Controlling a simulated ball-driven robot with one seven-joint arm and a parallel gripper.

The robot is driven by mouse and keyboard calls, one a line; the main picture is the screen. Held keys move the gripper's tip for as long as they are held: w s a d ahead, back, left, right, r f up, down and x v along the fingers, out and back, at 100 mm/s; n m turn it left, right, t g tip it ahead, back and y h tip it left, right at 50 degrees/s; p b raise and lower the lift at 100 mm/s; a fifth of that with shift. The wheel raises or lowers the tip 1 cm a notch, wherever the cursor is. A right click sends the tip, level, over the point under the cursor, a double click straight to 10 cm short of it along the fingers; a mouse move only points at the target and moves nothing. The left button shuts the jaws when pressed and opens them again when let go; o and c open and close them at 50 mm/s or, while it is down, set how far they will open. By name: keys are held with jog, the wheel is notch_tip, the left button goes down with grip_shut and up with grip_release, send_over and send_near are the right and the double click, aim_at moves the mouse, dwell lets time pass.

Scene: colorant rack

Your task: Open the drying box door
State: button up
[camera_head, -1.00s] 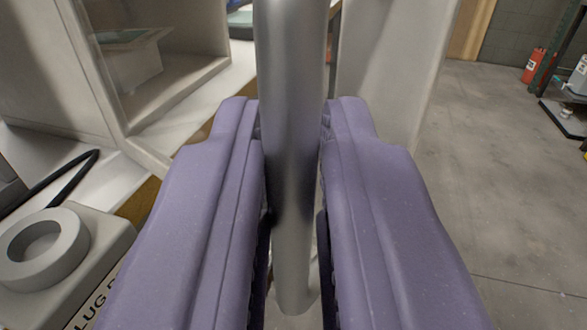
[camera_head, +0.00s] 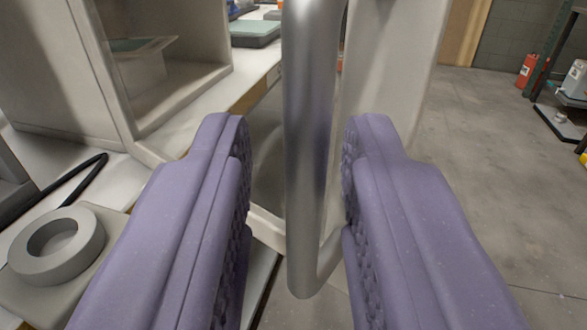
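The drying box (camera_head: 45,75) is a pale cabinet on the bench at the left, with its front opening showing an inside space. Its door (camera_head: 395,85) is a pale panel right of the handle, swung out from the box with a wide gap between. The door's handle (camera_head: 306,190) is a thick upright metal bar that bends back toward the door at its lower end. My gripper (camera_head: 296,125) has two purple padded fingers, spread open on either side of the handle. Gaps show between the bar and both fingers.
A grey device with a round ring (camera_head: 57,245) and a black cable (camera_head: 75,185) lie on the bench at lower left. A teal-topped item (camera_head: 255,33) sits farther back. Open concrete floor (camera_head: 480,190) lies at right, with a red extinguisher (camera_head: 528,70) and rack beyond.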

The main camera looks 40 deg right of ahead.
jog(key=v, duration=0.6)
jog(key=shift+p, duration=0.35)
jog(key=shift+a, duration=0.1)
